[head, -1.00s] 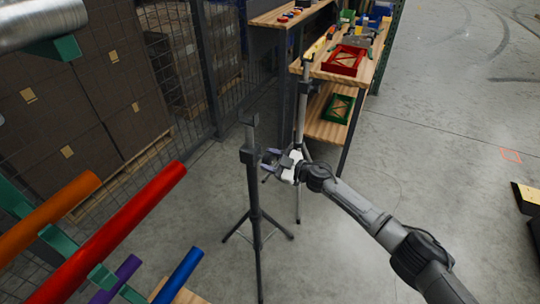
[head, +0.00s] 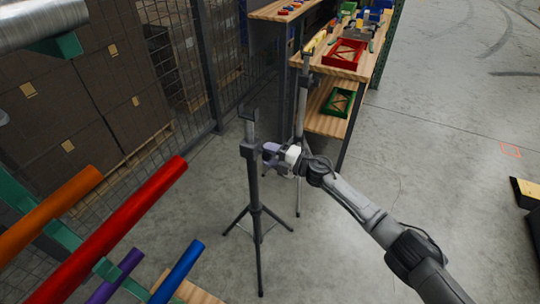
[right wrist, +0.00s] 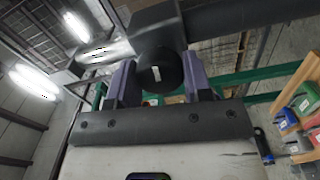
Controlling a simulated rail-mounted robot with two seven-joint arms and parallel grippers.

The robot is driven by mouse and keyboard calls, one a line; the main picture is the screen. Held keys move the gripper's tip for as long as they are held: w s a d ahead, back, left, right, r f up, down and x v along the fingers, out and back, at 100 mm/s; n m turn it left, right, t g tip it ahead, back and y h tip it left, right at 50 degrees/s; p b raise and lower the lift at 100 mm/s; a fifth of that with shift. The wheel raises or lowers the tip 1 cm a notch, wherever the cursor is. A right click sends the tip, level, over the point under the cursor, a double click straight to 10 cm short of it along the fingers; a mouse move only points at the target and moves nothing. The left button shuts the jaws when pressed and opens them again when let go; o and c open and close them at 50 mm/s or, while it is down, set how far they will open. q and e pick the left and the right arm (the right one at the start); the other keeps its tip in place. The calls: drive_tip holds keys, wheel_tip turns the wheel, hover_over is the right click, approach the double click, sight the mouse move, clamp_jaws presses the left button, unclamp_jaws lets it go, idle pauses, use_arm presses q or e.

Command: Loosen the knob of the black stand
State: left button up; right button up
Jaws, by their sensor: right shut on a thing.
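The black stand (head: 255,195) stands upright on its tripod legs in the middle of the head view. A block-like collar sits partway up its post and also shows in the right wrist view (right wrist: 158,20). The round black knob (right wrist: 160,70) sticks out of the collar toward the wrist camera and has a small pale mark on its face. My right gripper (head: 268,152) reaches the collar from the right. Its two purple fingers are on either side of the knob in the right wrist view (right wrist: 160,82), shut on it. My left gripper is not in view.
A second, grey stand (head: 300,120) is close behind my right gripper. A wooden shelf (head: 335,122) with red and green crates stands behind it. A rack with coloured tubes (head: 130,225) fills the lower left. The floor at right is mostly clear.

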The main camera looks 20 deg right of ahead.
drive_tip(key=n+b, duration=0.1)
drive_tip(key=n, duration=0.2)
drive_tip(key=shift+f+n, duration=0.1)
drive_tip(key=shift+n, duration=0.3)
drive_tip(key=n+b, duration=0.1)
drive_tip(key=n, duration=0.2)
drive_tip(key=shift+n+b, duration=0.3)
drive_tip(key=shift+b, duration=0.05)
drive_tip(key=n+b, duration=0.3)
drive_tip(key=n, duration=0.2)
drive_tip(key=shift+n+b, duration=0.85)
drive_tip(key=shift+n, duration=0.75)
drive_tip(key=o, duration=0.9)
drive_tip(key=shift+d, duration=0.1)
